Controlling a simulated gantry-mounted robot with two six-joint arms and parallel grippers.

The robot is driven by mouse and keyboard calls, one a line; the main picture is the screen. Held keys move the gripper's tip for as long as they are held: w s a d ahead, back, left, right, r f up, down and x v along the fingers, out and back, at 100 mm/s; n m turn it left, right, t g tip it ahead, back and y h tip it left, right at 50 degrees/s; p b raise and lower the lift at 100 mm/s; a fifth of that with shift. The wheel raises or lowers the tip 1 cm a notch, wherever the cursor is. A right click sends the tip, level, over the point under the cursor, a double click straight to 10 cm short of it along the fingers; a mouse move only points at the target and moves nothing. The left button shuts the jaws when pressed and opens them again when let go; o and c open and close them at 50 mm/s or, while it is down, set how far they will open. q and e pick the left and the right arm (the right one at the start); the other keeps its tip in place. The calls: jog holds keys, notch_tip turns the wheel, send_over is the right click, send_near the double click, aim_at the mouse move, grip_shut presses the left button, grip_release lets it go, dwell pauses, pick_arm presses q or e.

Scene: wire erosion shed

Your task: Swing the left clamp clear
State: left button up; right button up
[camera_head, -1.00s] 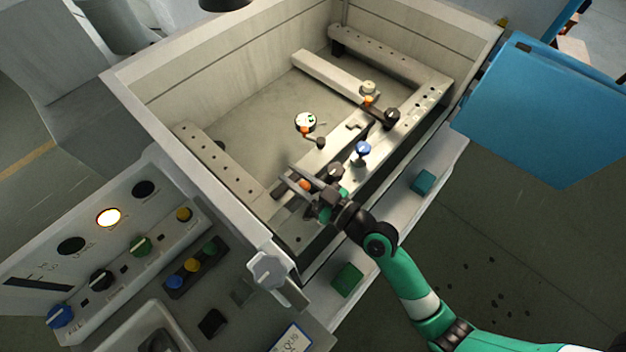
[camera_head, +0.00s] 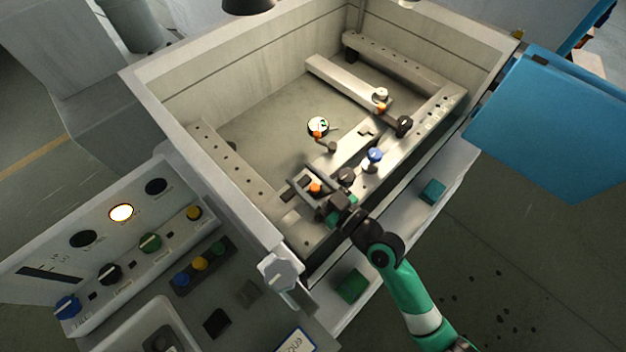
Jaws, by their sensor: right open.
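The left clamp, a dark arm with an orange tip (camera_head: 315,188) and a dark knob (camera_head: 346,175), sits on the near rail of the tank. My right gripper (camera_head: 300,175) reaches in from the lower right. Its two fingers are open, one on each side of the orange tip in this view. I cannot tell whether they touch the clamp. The gripper body partly hides the clamp's arm. My left gripper is out of view.
Another clamp with a dark knob (camera_head: 403,124) stands farther right on the rail. A blue knob (camera_head: 374,154) lies between. A round white-faced piece (camera_head: 318,126) is inside the tank. Tank walls (camera_head: 215,100) surround it. A blue door panel (camera_head: 555,120) hangs at right.

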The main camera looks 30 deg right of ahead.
jog(key=s+d+b, duration=0.2)
jog(key=s, duration=0.9)
jog(key=shift+s, duration=0.15)
jog(key=shift+d, duration=0.1)
jog(key=shift+c, duration=0.3)
